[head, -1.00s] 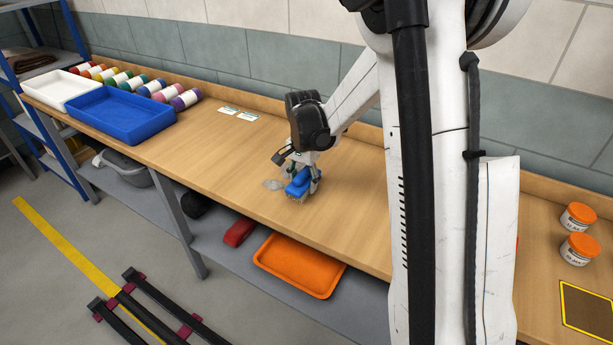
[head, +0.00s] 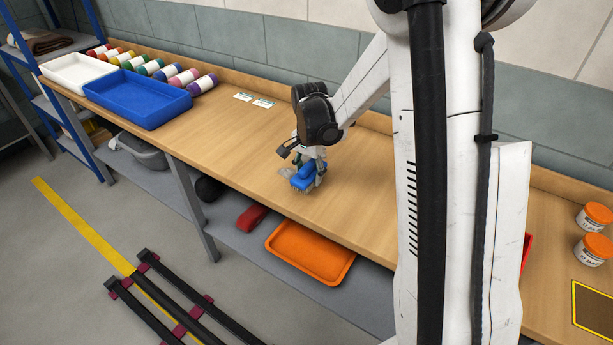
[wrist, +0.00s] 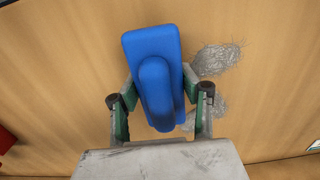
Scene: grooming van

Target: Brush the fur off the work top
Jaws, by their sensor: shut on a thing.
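My gripper (head: 308,174) is shut on a blue brush (head: 302,180), low over the wooden work top (head: 240,145) near its front edge. In the wrist view the brush (wrist: 152,50) sits between the two fingers of my gripper (wrist: 160,98), its raised grip toward the camera. Its bristles are mostly hidden, and I cannot tell whether they touch the wood. Grey fur (head: 285,171) lies just left of the brush in the head view. The wrist view shows two clumps right of the brush, one upper (wrist: 218,58) and one lower (wrist: 207,107), the lower partly behind a finger.
A blue tray (head: 138,119), a white tray (head: 60,84) and several coloured bottles (head: 185,77) stand at the left. Two cards (head: 253,100) lie near the back. Jars (head: 592,216) stand at the right. An orange tray (head: 310,277) is on the shelf below.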

